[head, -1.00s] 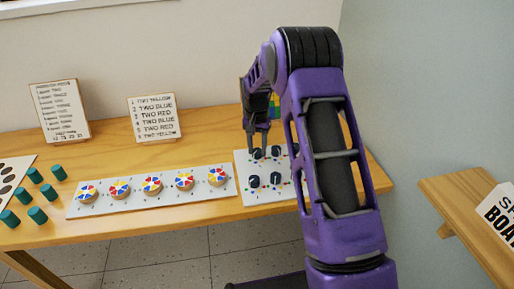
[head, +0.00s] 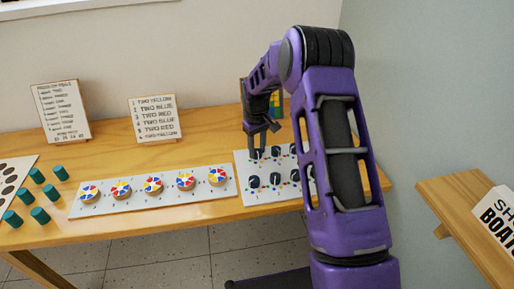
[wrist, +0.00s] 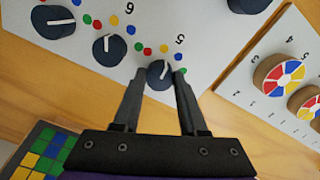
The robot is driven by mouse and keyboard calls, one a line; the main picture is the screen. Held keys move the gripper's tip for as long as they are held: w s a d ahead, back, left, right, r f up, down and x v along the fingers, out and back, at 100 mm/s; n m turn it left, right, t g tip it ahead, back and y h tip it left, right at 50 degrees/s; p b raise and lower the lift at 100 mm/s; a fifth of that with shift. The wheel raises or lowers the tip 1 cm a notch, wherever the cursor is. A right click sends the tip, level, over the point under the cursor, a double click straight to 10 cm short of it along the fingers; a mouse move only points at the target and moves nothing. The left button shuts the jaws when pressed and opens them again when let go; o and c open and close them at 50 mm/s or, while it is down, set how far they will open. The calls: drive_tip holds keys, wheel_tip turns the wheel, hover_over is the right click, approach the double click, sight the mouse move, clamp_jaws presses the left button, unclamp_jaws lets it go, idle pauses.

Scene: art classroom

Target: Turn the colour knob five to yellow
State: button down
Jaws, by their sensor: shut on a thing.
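Colour knob five (wrist: 159,74) is a dark round knob with a white pointer line, on a white panel (wrist: 208,12) beside a printed 5. Small coloured dots arc around it, and its pointer faces roughly up in the wrist view, toward a yellow dot (wrist: 164,48). My gripper (wrist: 159,77) has its two fingers on either side of the knob and is shut on it. In the head view my gripper (head: 259,152) is at the far left knob of the panel (head: 242,193), partly hiding it.
Other dark knobs (head: 253,181) sit close by on the panel. Left of it lies a board of colour wheels (head: 218,176), then green pegs (head: 40,215). Two text cards (head: 154,119) stand behind. A coloured grid (wrist: 39,150) is near my gripper.

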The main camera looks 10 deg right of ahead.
sight(257, 151)
drive_tip(key=shift+n, duration=1.6)
drive_tip(key=shift+w, duration=0.1)
drive_tip(key=shift+c, duration=2.2)
unclamp_jaws()
wheel_tip(257, 151, up, 18)
drive_tip(key=p, duration=0.2)
drive_tip(key=shift+f, duration=0.25)
